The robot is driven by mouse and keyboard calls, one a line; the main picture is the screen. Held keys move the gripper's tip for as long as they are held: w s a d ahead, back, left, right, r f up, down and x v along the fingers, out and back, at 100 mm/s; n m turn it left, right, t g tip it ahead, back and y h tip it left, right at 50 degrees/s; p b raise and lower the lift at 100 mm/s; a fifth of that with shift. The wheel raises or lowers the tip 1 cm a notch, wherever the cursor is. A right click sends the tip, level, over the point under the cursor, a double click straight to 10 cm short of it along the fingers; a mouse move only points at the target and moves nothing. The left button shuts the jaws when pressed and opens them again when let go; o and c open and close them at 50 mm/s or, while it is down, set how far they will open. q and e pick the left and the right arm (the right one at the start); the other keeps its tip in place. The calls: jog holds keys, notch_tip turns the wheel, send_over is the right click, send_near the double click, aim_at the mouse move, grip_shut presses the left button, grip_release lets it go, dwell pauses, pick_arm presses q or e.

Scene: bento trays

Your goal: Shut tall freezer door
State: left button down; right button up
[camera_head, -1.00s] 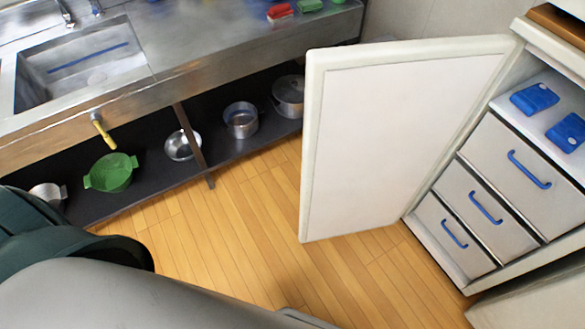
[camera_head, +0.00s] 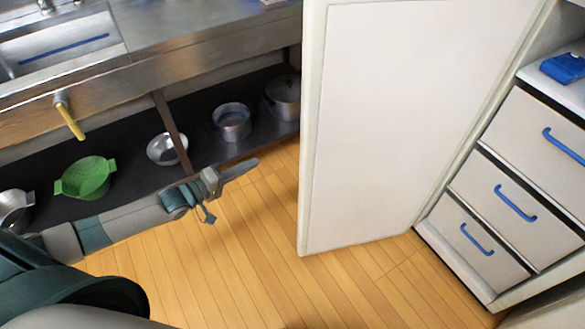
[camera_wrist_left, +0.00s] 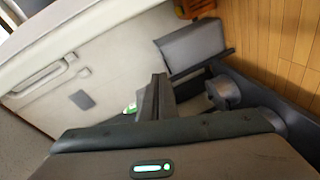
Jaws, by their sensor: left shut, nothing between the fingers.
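The tall freezer door (camera_head: 400,110) stands wide open in the head view, its pale inner face towards me. Its free edge is at the left and its hinge side is by the freezer cabinet (camera_head: 455,272) at the right. My left gripper (camera_head: 238,172) is shut and empty, left of the door's free edge, with a gap of floor showing between them. In the left wrist view, the shut fingers (camera_wrist_left: 155,98) point towards a pale panel (camera_wrist_left: 110,65) with a long recessed handle, which looks like the door's outer face. My right gripper is out of view.
Drawers (camera_head: 500,200) with blue handles and a blue pack (camera_head: 563,68) are inside the freezer. A steel counter (camera_head: 200,35) with a sink and a low shelf (camera_head: 120,150) holding a green colander (camera_head: 88,178) and pots stand at the left. Wooden floor (camera_head: 240,250) is clear in front.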

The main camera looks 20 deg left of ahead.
pick_arm(q)
jog(key=s+d+r+n+h+b, duration=0.1)
jog(key=d+r+h+b, duration=0.1)
jog(key=r, duration=0.4)
jog(key=shift+s+d+r+h+b, duration=0.2)
jog(key=shift+d+h+b, duration=0.1)
jog(key=shift+d+h, duration=0.3)
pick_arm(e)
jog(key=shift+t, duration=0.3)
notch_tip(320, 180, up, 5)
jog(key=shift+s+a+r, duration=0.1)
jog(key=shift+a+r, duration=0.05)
pick_arm(q)
jog(key=shift+w+d, duration=0.1)
jog(key=shift+d, duration=0.05)
jog(key=w+d, duration=0.4)
jog(key=d, duration=0.4)
jog(key=shift+w, duration=0.2)
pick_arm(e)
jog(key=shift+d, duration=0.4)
pick_arm(q)
jog(key=shift+d, duration=0.1)
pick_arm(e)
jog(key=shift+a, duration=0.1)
pick_arm(q)
jog(key=shift+s+n+p, duration=0.1)
jog(key=shift+n+p, duration=0.2)
jog(key=shift+p, duration=0.05)
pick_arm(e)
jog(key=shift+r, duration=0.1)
